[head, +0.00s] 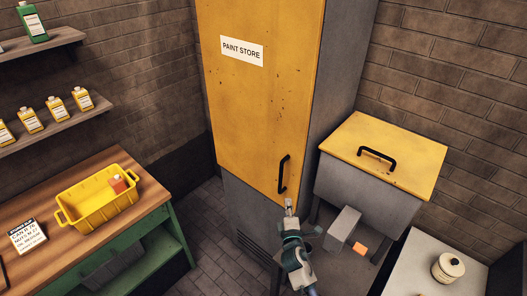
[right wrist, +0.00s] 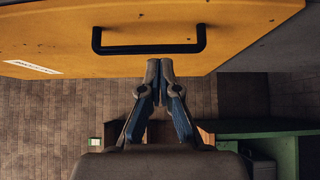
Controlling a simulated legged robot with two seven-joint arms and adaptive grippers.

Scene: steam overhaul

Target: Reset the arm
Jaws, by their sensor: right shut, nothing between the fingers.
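My right gripper (head: 289,203) is in front of the lower part of the yellow door of the paint store cabinet (head: 262,95). Its fingers are shut and empty. The door's black handle (head: 283,174) is just above the fingertips in the head view. In the right wrist view the shut fingertips (right wrist: 160,65) sit just below the same handle (right wrist: 150,48), with nothing held between them. I cannot tell whether they touch it. The door looks shut. My left gripper is not in view.
A grey bin with a yellow lid (head: 385,150) stands right of the cabinet. Shelves with bottles (head: 55,108) line the left wall. Bare floor (head: 215,235) lies between bench and cabinet.

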